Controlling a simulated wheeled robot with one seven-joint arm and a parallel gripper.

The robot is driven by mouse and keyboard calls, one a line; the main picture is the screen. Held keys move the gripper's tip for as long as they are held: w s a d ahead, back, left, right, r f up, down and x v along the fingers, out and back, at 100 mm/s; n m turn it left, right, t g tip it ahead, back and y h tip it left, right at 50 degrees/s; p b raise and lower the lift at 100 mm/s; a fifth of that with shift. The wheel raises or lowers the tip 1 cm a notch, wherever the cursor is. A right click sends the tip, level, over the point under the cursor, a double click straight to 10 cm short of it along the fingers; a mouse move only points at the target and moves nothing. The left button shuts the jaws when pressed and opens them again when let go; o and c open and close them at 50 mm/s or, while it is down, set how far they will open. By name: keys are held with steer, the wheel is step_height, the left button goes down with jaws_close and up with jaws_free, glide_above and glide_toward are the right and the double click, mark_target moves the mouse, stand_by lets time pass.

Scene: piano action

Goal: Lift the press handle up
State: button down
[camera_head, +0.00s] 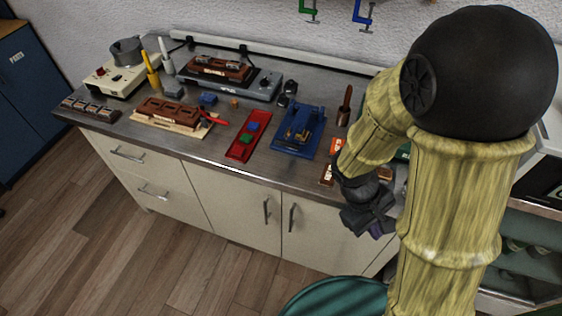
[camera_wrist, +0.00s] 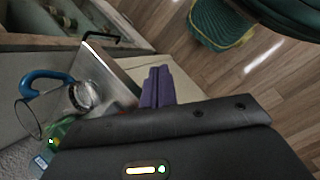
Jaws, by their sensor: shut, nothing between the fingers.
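A small blue press-like fixture (camera_head: 290,146) stands on the metal worktop, right of the red tray. Its upper parts are small, and I cannot tell which part is the press handle or how it is tilted. My gripper (camera_head: 377,232) hangs just past the worktop's front edge, to the right of the fixture and apart from it. In the wrist view, my gripper's purple fingers (camera_wrist: 158,86) are together and empty, pointing toward the worktop edge and the floor. The fixture cannot be made out in the wrist view.
A red tray (camera_head: 240,150) with green and blue blocks lies left of the fixture. A wooden-handled tool (camera_head: 345,105) stands to its right. Cream cabinets (camera_head: 240,205) are under the worktop (camera_head: 215,158). A blue curved handle (camera_wrist: 45,80) shows in the wrist view.

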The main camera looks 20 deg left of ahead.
steer(key=w+a+f+n+t+h+b, duration=0.2)
steer(key=w+a+n+t+h, duration=0.1)
steer(key=a+n+t, duration=0.3)
steer(key=w+a+f+n+t+h+b, duration=0.25)
steer(key=a+n+t, duration=0.2)
steer(key=n, duration=0.35)
steer(key=s+a+f+n+t+y+b, duration=0.1)
steer(key=s+a+n+t+y+b, duration=0.1)
steer(key=a+n+t+y, duration=0.7)
steer(key=a+n+t, duration=0.1)
steer(key=a+n, duration=0.1)
steer(key=a, duration=0.5)
steer(key=shift+s+a+f, duration=0.2)
steer(key=shift+a+f, duration=0.1)
